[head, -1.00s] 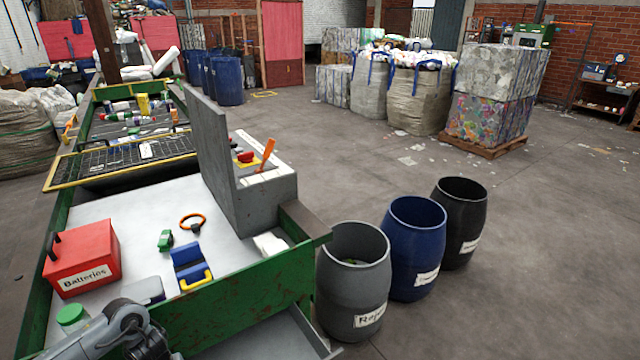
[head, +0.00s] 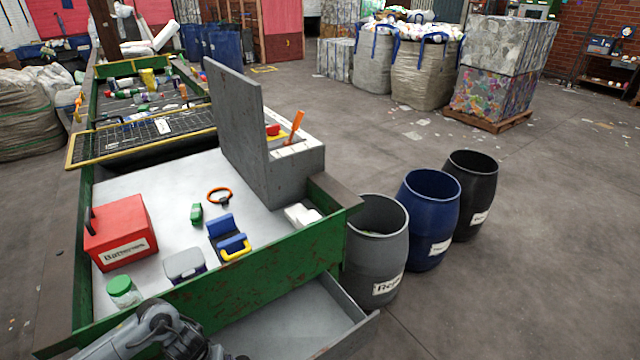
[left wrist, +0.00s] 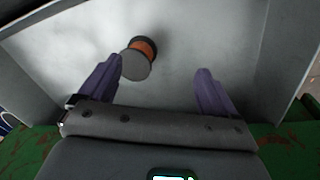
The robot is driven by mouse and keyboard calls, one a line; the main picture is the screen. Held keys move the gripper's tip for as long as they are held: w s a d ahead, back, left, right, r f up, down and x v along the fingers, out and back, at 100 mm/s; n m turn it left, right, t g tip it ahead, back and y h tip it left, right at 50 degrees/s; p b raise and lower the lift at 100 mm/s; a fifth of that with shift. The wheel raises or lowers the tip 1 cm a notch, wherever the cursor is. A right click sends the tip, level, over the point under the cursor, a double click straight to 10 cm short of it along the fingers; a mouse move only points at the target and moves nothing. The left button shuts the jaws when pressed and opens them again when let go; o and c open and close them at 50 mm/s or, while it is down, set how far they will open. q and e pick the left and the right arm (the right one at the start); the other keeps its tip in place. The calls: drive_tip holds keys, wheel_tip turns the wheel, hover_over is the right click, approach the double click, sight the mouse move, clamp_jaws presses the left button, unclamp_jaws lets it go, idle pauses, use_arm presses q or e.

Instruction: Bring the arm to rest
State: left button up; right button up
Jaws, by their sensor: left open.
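My left arm enters the head view at the bottom left, in front of the green bench. Its gripper is at the bottom edge there and mostly out of sight. In the left wrist view my left gripper (left wrist: 158,68) has its two purple fingers wide apart with nothing held between them. A small spool with a copper-coloured winding (left wrist: 140,58) lies beyond the fingers on the grey floor of the open drawer (head: 300,318), nearer the left finger and apart from it. My right gripper is in neither view.
The bench holds a red Batteries box (head: 120,232), a green-lidded jar (head: 122,292), a blue item with a yellow handle (head: 228,238) and an orange ring (head: 219,196). Grey (head: 376,245), blue (head: 430,220) and black (head: 472,195) barrels stand right of the bench. The floor beyond is mostly clear.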

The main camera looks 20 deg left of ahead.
use_arm(q)
drive_tip(key=s+r+m+t+y, duration=0.4)
drive_tip(key=s+r+m+y, duration=0.3)
drive_tip(key=s+r+m, duration=0.6)
drive_tip(key=s+d+f+n+g+h, duration=0.1)
drive_tip(key=d+f+n+h, duration=0.15)
drive_tip(key=d, duration=0.55)
drive_tip(key=s+d+f+n+g+h, duration=0.1)
drive_tip(key=d+f+n+h, duration=0.2)
drive_tip(key=d, duration=0.4)
wheel_tip(320, 180, up, 38)
drive_tip(key=p, duration=3.8)
drive_tip(key=shift+w+r, duration=0.15)
drive_tip(key=shift+r, duration=0.1)
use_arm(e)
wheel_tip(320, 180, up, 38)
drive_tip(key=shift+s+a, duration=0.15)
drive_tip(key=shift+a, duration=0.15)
